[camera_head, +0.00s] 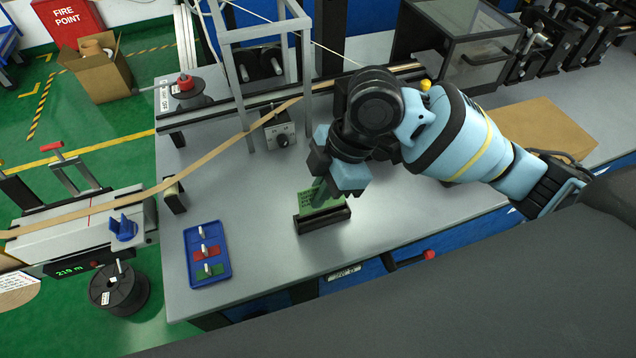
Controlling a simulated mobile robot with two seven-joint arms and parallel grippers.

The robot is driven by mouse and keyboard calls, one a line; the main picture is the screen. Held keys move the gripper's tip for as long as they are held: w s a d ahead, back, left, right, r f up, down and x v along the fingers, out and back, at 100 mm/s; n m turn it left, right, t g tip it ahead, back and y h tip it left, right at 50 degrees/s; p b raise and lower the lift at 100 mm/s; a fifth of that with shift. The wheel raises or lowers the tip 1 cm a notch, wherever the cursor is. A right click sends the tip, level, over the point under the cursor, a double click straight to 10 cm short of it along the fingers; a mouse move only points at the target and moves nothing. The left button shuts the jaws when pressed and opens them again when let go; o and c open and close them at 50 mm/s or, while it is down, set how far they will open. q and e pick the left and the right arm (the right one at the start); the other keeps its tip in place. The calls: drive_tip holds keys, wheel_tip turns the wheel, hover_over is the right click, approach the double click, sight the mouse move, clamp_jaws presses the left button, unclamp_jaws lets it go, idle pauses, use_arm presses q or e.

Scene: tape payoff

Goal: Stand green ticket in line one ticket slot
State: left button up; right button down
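A green ticket (307,201) with printed lines stands in the black slotted holder (322,219) near the front of the grey table. My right gripper (322,192) comes down from above at the ticket's right side, with its fingertips at the ticket. The fingers look close together around the ticket's right part, but they hide that part, so I cannot tell for sure whether they grip it. The ticket's lower edge meets the holder. My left gripper is not in view.
A blue tray (190,270) with red and green patches and small pale pieces lies to the left. A tan tape (215,153) runs across the table past a metal frame (240,95). A small grey control box (279,133) stands behind. The table right of the holder is clear.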

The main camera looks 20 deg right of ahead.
sight(315, 211)
drive_tip(key=shift+f, duration=0.8)
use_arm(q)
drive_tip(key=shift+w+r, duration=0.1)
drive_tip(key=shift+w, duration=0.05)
use_arm(e)
drive_tip(key=shift+f, duration=0.75)
drive_tip(key=c, duration=2.1)
unclamp_jaws()
drive_tip(key=o, duration=0.5)
drive_tip(key=shift+r, duration=0.1)
drive_tip(key=v, duration=0.7)
drive_tip(key=shift+d+r+p, duration=0.15)
drive_tip(key=shift+r+p, duration=0.1)
drive_tip(key=shift+p, duration=0.15)
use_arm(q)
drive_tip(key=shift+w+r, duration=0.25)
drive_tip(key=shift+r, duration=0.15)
